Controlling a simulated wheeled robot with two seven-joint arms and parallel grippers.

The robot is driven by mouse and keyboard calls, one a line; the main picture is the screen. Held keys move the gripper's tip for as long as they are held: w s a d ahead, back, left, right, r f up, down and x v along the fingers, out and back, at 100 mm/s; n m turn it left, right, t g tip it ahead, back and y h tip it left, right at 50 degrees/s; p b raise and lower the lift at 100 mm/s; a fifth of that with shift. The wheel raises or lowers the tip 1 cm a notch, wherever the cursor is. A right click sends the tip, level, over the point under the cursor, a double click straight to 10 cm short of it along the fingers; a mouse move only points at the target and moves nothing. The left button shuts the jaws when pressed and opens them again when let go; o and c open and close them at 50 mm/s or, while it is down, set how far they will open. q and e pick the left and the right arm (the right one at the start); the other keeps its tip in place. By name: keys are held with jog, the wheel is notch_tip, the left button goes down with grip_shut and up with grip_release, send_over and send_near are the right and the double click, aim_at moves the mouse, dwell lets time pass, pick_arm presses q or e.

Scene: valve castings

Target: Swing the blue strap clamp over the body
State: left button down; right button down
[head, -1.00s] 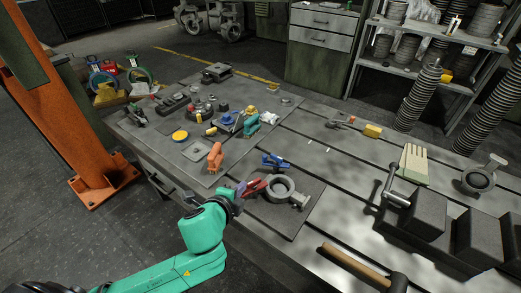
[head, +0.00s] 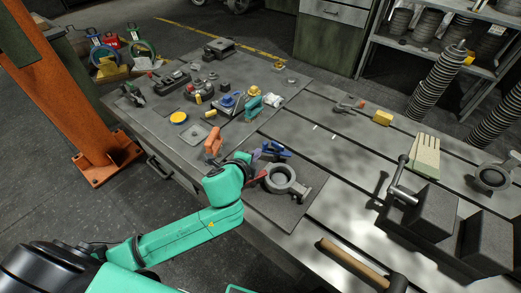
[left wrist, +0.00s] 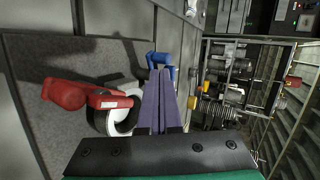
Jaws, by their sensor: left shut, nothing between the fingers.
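The blue strap clamp (head: 276,149) lies at the far side of the grey ring-shaped valve body (head: 284,179) on the dark plate. It appears swung away from the body, not across it. In the left wrist view the blue clamp (left wrist: 153,59) is just beyond my fingertips, partly hidden by them. My left gripper (head: 258,155) is shut and empty, its purple fingers (left wrist: 161,75) close to the clamp; I cannot tell whether they touch. A red clamp (left wrist: 70,95) reaches over the edge of the body. The right gripper is not in view.
An orange clamp (head: 213,142) and a teal one (head: 253,107) stand farther left and back among small parts. The slotted table (head: 330,155) behind the body is mostly bare.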

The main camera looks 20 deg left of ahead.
aim_at(264, 147)
pick_arm(q)
jog(key=x, duration=0.4)
jog(key=shift+w+f, duration=0.15)
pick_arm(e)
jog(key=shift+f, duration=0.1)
pick_arm(q)
jog(key=shift+w+a+m+h+p, duration=0.15)
jog(key=shift+m+h+p, duration=0.15)
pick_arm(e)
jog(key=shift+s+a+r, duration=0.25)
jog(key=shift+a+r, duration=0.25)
